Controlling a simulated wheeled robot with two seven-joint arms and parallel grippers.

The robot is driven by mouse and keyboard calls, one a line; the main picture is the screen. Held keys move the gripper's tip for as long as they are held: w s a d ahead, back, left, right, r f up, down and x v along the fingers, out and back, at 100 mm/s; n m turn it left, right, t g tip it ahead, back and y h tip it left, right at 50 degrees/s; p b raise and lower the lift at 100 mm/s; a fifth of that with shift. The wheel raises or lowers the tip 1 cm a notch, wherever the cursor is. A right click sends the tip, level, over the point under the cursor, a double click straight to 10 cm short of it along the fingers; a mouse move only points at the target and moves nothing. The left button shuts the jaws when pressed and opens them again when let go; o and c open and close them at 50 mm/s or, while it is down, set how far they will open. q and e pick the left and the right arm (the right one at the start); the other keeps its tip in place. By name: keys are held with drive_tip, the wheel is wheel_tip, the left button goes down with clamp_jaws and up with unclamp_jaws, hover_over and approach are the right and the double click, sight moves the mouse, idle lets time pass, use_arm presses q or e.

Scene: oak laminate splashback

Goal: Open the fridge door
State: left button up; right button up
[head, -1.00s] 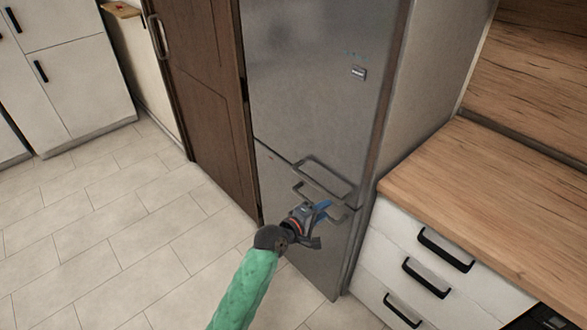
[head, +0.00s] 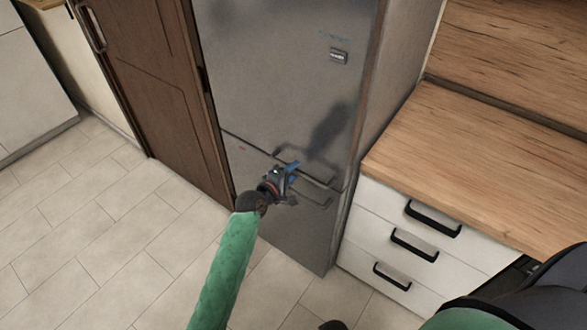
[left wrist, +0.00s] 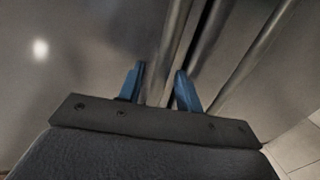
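The grey metal fridge (head: 285,75) stands in the middle of the head view, with its upper and lower doors shut. The upper door's bar handle (head: 312,178) sits just above the seam, and the lower door's handle (head: 315,200) just below it. My left gripper (head: 294,170) is in front of the upper handle's left part and hides some of it. In the left wrist view, the blue fingers (left wrist: 160,72) are apart, with a handle bar (left wrist: 177,45) running up from the gap between them. I cannot tell whether they touch it. My right gripper is out of view.
A brown wooden door or panel (head: 150,90) adjoins the fridge on the left. A white drawer unit (head: 375,225) with black handles and a wooden worktop (head: 450,150) stands at the right. The tiled floor (head: 110,220) is clear at the left.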

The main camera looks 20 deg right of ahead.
use_arm(q)
drive_tip(key=shift+w+d+f, duration=0.1)
drive_tip(key=shift+w+d, duration=0.15)
drive_tip(key=shift+d, duration=0.2)
clamp_jaws()
drive_tip(key=shift+a+f, duration=0.1)
drive_tip(key=shift+a, duration=0.1)
